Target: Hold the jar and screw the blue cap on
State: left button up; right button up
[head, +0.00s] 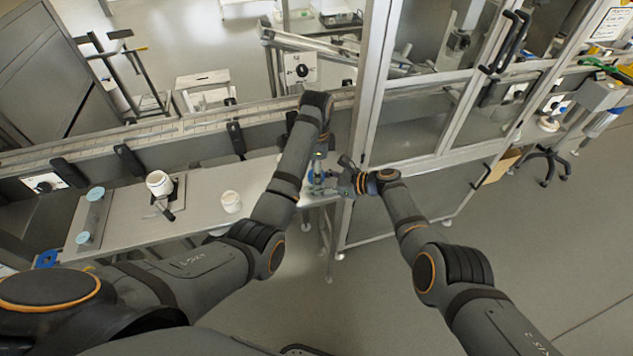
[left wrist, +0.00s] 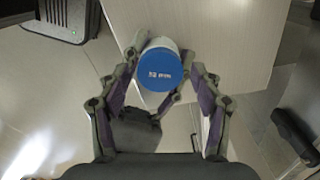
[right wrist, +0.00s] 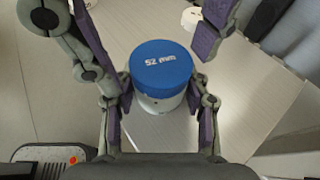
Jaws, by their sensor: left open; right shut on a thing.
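A small white jar (right wrist: 160,103) with a blue cap (right wrist: 164,66) on top stands between the fingers of my right gripper (right wrist: 160,88), which is shut on the jar. The cap, marked "52 mm", also shows in the left wrist view (left wrist: 160,72). It appears seated on the jar; how tight it is cannot be told. My left gripper (left wrist: 160,64) is open around the cap, with its fingers on either side of it. In the head view both grippers meet at the table's right end, my left gripper (head: 317,170) above and my right gripper (head: 344,180) from the right.
A white jar (head: 158,181) stands on a dark stand on the steel table (head: 133,222). Another white jar (head: 231,201) stands closer to my left arm. Two pale blue caps (head: 96,193) (head: 83,238) sit on a grey plate at the left. A glazed metal-framed cabinet (head: 425,158) stands behind my right gripper.

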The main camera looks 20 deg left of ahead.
pick_arm(q)
jog(key=n, duration=0.5)
jog(key=shift+n, duration=0.3)
jog(key=n, duration=0.5)
jog(key=shift+n, duration=0.4)
grip_shut()
jog(key=m, duration=0.5)
jog(key=shift+m, duration=0.3)
pick_arm(e)
jog(key=shift+o, duration=0.2)
pick_arm(q)
jog(key=shift+a, duration=0.1)
jog(key=shift+m, duration=0.3)
pick_arm(e)
jog(key=shift+d, duration=0.1)
